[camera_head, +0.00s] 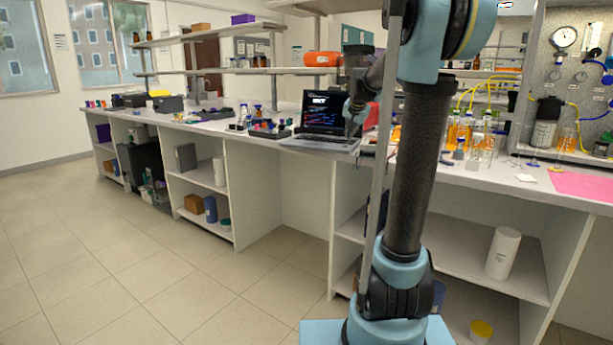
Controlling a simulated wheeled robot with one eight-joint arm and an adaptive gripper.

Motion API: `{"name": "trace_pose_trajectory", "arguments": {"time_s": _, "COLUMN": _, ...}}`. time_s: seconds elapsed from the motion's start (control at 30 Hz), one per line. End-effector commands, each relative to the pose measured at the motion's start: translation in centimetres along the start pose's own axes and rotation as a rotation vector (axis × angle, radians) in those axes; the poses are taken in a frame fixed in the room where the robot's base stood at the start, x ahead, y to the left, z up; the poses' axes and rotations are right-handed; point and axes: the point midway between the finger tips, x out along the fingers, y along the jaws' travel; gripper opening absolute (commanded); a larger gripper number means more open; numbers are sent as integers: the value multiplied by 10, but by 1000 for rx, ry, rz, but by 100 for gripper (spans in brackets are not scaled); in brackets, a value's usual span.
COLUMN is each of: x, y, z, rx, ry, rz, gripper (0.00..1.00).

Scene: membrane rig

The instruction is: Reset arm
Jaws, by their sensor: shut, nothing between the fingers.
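My arm (412,170) rises from its blue base at the lower middle and bends over at the top, in front of the bench. My gripper (351,130) is small and dark, partly blended with the arm's wrist, in front of the right side of the open laptop (322,115). It looks shut with nothing in it. Its fingertips are too small to see clearly, and I cannot tell whether they touch anything.
A long white bench (290,146) with open shelves below runs across the view. Small bottles and racks (268,127) stand left of the laptop. Orange-filled glassware (487,135) and a pink mat (583,185) are at right. The tiled floor (130,255) at left is clear.

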Motion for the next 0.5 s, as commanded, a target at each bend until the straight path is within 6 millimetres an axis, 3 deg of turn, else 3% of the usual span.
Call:
{"name": "trace_pose_trajectory", "arguments": {"time_s": 0.2, "x": -36, "y": 49, "z": 70, "rx": -116, "ry": -73, "rz": 46, "gripper": 0}}
{"name": "trace_pose_trajectory", "arguments": {"time_s": 0.5, "x": -71, "y": 119, "z": 168, "rx": -275, "ry": -180, "rz": 97, "gripper": 0}}
